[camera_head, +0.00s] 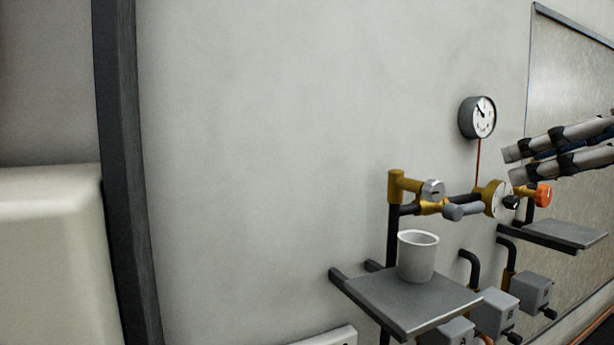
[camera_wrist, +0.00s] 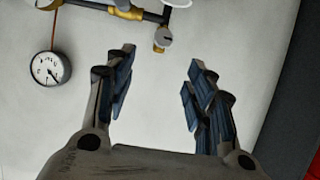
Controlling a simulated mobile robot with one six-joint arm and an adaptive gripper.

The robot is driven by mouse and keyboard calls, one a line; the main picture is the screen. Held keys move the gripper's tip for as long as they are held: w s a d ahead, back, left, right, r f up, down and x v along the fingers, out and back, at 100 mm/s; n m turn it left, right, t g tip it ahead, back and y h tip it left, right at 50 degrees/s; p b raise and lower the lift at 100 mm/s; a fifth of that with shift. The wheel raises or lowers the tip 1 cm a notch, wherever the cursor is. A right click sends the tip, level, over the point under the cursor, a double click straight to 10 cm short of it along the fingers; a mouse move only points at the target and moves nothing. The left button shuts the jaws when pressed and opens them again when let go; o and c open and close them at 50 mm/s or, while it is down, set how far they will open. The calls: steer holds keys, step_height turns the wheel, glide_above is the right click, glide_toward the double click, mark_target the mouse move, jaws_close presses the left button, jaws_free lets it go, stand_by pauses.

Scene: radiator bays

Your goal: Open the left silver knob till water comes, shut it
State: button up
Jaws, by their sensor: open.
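The left silver knob (camera_head: 433,189) is a round silver cap on the left brass fitting of the pipework. In the wrist view the silver knob (camera_wrist: 166,36) shows near the top, beyond the fingertips and between them. My gripper (camera_head: 514,164) reaches in from the right in the head view, clear of the silver knob. In the wrist view my gripper (camera_wrist: 160,62) is open, with nothing between its fingers. A white cup (camera_head: 416,262) stands upright on a grey shelf (camera_head: 390,308) below the left fitting. No water shows.
An orange knob (camera_head: 544,195) and a grey lever (camera_head: 462,211) sit right of the silver knob. A round gauge (camera_head: 478,118) is above them; a second shelf (camera_head: 565,233) is at right. Grey boxes (camera_head: 495,314) are below. The wall at left is bare.

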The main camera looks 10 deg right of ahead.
mark_target(439, 187)
steer(key=p+x, duration=0.1)
steer(key=x, duration=1.6)
steer(key=shift+w+a+p, duration=0.2)
steer(key=shift+a+p, duration=0.15)
steer(key=c, duration=1)
steer(key=shift+c, duration=0.2)
